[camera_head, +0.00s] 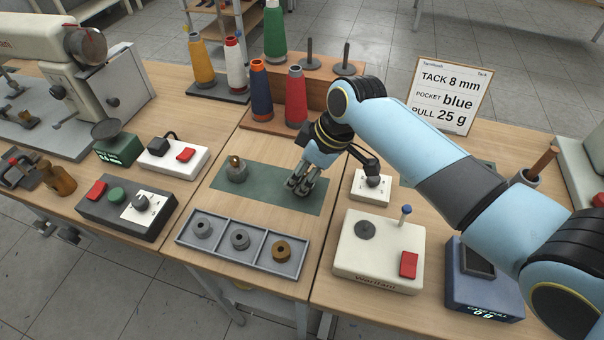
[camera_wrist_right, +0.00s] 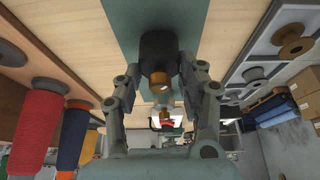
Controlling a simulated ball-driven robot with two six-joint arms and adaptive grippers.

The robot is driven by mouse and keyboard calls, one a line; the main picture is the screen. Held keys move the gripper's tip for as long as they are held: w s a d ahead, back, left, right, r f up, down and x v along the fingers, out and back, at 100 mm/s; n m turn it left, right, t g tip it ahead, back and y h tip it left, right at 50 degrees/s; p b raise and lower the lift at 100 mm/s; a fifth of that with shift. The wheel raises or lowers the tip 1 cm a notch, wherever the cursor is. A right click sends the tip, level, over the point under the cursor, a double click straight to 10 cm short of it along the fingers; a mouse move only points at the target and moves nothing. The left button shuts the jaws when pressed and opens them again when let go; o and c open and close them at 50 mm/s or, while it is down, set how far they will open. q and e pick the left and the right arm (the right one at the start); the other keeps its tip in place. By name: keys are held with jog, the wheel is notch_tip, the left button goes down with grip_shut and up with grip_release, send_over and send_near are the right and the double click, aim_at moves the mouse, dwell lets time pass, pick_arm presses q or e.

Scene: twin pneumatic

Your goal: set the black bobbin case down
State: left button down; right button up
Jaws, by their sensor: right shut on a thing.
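My right gripper (camera_head: 299,186) is low over the right part of the green mat (camera_head: 260,197). In the right wrist view its fingers (camera_wrist_right: 160,72) are shut on the black bobbin case (camera_wrist_right: 158,46), which has a brass-coloured knob toward the palm. The mat lies behind the case there; I cannot tell whether the case touches it. In the head view the case is mostly hidden by the fingers. A grey bobbin case with a brass top (camera_head: 236,171) stands upright on the left part of the mat. My left gripper is not in view.
A grey three-compartment tray (camera_head: 223,256) in front of the mat holds two grey bobbins and one brass bobbin. Thread cones (camera_head: 296,98) stand on a wooden rack behind. A white switch box (camera_head: 370,188) is right of the gripper. The mat's middle is clear.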

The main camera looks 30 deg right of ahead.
jog(key=shift+f, duration=0.4)
jog(key=shift+f, duration=0.1)
jog(key=o, duration=1.3)
jog(key=p+v, duration=0.1)
jog(key=v, duration=1.1)
